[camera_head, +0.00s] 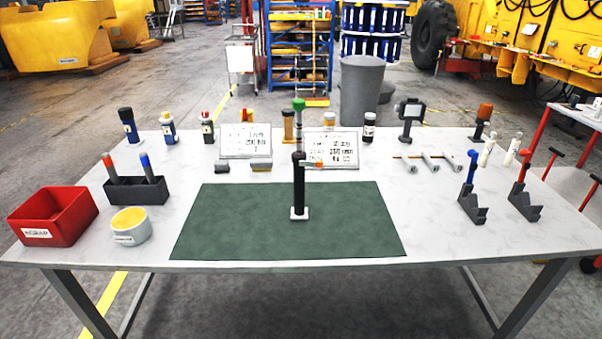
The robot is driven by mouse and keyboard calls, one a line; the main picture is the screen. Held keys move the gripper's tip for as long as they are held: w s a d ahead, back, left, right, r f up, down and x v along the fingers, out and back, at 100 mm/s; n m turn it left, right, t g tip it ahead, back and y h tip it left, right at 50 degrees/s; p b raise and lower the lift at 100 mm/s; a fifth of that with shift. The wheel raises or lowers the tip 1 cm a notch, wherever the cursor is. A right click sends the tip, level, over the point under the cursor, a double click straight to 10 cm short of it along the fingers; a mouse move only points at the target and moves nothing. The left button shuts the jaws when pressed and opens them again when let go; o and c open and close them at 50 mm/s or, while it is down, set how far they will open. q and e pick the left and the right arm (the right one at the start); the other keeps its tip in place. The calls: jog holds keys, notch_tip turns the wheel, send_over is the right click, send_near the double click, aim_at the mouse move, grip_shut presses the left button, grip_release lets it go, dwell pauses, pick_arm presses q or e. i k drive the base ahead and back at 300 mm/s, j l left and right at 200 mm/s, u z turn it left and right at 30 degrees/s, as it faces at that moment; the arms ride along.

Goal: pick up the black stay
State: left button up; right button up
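A slim black upright piece (298,187), which I take to be the black stay, stands on a small white foot on the green mat (350,225), near the mat's middle. A short arm with an orange tip (314,164) sticks out to the right near its top. A grey rod with a green cap (299,104) shows directly above it; I cannot tell whether the two are joined or one stands behind the other. Neither of my grippers is in view.
A red bin (52,215), a round pot with yellow contents (130,225) and a dark holder (136,190) stand at left. Two dark angled stands (473,205) (524,203) are at right. Two printed signs (245,141) (331,149) and several bottles line the back.

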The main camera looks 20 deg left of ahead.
aim_at(298, 212)
jog(key=i+j+u, duration=0.1)
jog(key=i+u, duration=0.2)
jog(key=i, duration=0.2)
jog(key=i+u, duration=0.3)
jog(key=i, duration=0.2)
jog(key=k+j, duration=0.25)
jog(key=i+l, duration=0.2)
jog(key=l, duration=0.1)
